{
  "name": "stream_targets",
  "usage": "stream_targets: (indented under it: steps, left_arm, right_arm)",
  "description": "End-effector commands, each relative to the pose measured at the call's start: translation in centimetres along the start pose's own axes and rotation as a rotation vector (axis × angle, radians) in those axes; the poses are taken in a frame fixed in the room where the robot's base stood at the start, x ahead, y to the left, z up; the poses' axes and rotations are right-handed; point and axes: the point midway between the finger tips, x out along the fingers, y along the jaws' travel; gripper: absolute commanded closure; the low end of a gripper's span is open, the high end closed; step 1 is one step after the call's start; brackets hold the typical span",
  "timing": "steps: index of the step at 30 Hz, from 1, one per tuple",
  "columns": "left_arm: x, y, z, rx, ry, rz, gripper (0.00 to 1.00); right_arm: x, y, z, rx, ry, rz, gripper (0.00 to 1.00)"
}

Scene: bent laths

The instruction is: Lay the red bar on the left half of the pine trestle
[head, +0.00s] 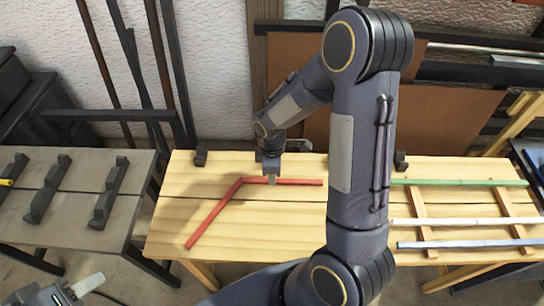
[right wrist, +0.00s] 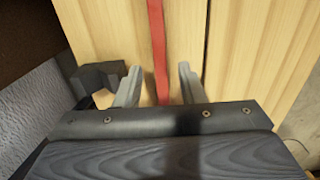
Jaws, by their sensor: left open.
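The red bar (head: 211,215), bent at an angle, appears to lie on the left half of the pine trestle (head: 275,225). One leg runs to the right along the boards and the other slants toward the front left. My right gripper (head: 271,180) is above the right-hand leg. In the right wrist view, the jaws of the right gripper (right wrist: 158,78) are apart, with the red bar (right wrist: 157,40) running between them and a gap on each side. My left gripper (head: 84,288) is open and empty at the lower left, away from the bar. My right arm hides the trestle's middle.
Green (head: 455,183), white (head: 470,221) and blue (head: 465,244) bars lie across two wooden strips on the trestle's right half. Dark blocks (head: 200,158) stand at its back edge. A grey trestle (head: 70,215) with black notched supports stands at left, a yellow end (head: 6,182) at its edge.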

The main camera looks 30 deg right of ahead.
Motion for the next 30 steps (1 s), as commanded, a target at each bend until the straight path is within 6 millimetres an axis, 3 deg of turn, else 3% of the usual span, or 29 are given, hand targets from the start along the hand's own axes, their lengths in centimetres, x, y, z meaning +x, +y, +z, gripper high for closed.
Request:
stream_targets:
  steps: [1,6,18,23,27,30]
  left_arm:
    - [-0.1,0.1,-0.1,0.000,0.000,0.000,0.57]
    - [-0.4,0.2,-0.2,0.000,0.000,0.000,0.57]
    - [-0.5,0.2,-0.3,0.000,0.000,0.000,0.57]
    - [-0.5,0.2,-0.3,0.000,0.000,0.000,0.57]
    - [-0.5,0.2,-0.2,0.000,0.000,0.000,0.57]
    - [-0.5,0.2,-0.2,0.000,0.000,0.000,0.57]
  right_arm:
    - [-1.5,0.1,-0.1,0.001,0.005,0.006,0.64]
    - [-5.1,0.1,-0.1,0.001,0.005,0.005,0.64]
    - [-10.2,-0.7,0.5,0.069,0.038,0.008,0.64]
    - [-14.7,-3.8,2.2,0.332,0.174,0.018,0.64]
    - [-18.4,-8.3,3.9,0.627,0.335,0.004,0.64]
    - [-19.9,-11.4,4.7,0.810,0.441,-0.020,0.64]
